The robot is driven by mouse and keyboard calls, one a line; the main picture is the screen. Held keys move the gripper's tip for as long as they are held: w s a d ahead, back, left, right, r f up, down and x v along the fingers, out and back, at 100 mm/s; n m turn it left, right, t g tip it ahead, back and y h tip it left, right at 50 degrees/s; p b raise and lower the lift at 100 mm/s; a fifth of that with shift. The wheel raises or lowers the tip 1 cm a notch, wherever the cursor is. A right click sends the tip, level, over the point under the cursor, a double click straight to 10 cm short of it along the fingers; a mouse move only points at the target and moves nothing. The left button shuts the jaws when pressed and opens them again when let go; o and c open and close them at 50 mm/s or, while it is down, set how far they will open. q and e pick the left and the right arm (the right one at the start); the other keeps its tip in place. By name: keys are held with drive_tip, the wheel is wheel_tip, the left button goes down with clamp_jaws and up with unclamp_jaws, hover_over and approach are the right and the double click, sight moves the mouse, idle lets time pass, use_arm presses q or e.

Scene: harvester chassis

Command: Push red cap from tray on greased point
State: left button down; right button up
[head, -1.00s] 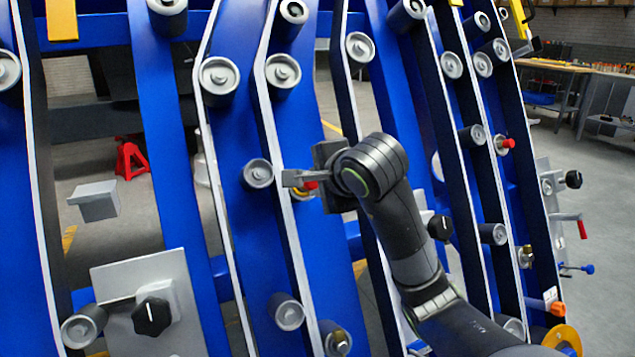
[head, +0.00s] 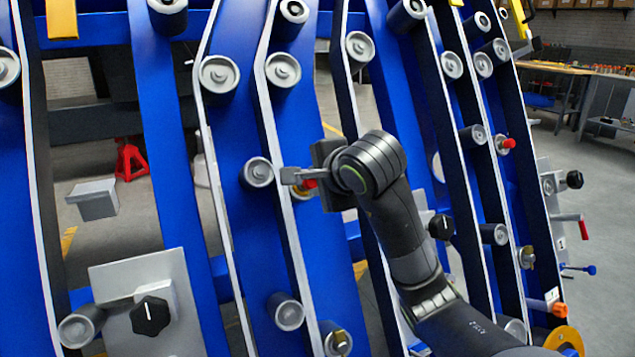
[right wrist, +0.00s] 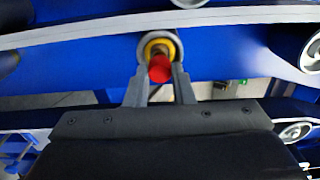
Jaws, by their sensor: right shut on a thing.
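My right gripper (head: 303,181) reaches in from the lower right in the head view, with its fingers at a blue chassis plate. A red cap (right wrist: 160,69) shows between the two fingers (right wrist: 160,90) in the right wrist view, and the gripper is shut on it. The cap lies in front of a yellow ring (right wrist: 158,46) inside a grey round fitting; whether it is fully seated cannot be told. In the head view only a sliver of the cap (head: 310,184) shows. Another red cap (head: 509,143) sits on a fitting further right. My left gripper is not in view.
Blue chassis plates with grey rollers (head: 219,74) stand close around my right arm. A grey plate with a black knob (head: 151,316) is at lower left. A fitting with a brass-coloured part (head: 338,342) is at the bottom. A red jack stand (head: 130,160) is behind.

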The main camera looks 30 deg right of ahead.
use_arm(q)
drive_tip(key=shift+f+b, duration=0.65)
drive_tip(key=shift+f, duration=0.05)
use_arm(e)
drive_tip(key=shift+x, duration=0.85)
drive_tip(key=o, duration=1)
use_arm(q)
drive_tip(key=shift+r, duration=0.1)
use_arm(e)
drive_tip(key=shift+o, duration=0.2)
